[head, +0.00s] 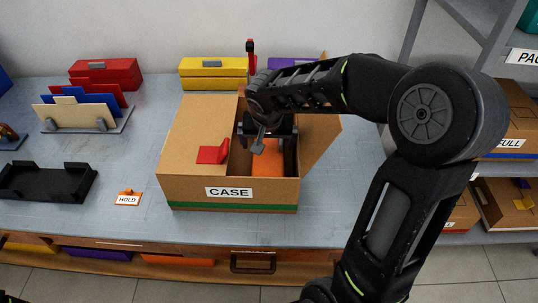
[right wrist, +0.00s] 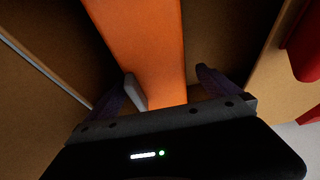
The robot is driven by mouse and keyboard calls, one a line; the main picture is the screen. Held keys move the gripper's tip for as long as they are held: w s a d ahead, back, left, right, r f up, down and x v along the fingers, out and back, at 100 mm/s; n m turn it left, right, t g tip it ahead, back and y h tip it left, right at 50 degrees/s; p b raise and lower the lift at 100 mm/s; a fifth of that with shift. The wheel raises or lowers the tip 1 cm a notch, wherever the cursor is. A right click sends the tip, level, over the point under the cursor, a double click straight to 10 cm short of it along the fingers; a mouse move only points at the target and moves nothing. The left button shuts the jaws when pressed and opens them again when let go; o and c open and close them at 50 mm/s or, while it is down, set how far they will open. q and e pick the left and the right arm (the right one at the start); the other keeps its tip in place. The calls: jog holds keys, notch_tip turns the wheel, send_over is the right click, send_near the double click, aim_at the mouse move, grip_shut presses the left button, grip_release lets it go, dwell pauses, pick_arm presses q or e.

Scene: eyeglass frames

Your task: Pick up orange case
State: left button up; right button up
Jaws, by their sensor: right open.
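The orange case (head: 268,163) is inside the open cardboard box labelled CASE (head: 240,194), in its right compartment. Its upper part is hidden by my right gripper in the head view. My right gripper (head: 266,138) reaches down into the box over the case. In the right wrist view the orange case (right wrist: 142,45) runs as a long strip toward the space between the two open fingers of the gripper (right wrist: 168,82). I cannot tell whether the fingers touch it.
A red piece (head: 212,154) lies on the box's left flap. Behind stand red (head: 110,72), yellow (head: 213,70) and purple (head: 291,62) boxes. A black tray (head: 45,183) and a HOLD tag (head: 128,198) are at left. Shelves stand right.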

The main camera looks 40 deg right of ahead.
jog(key=x, duration=0.5)
jog(key=shift+s, duration=0.15)
jog(key=shift+r, duration=0.1)
jog(key=shift+c, duration=0.4)
jog(key=c, duration=1.7)
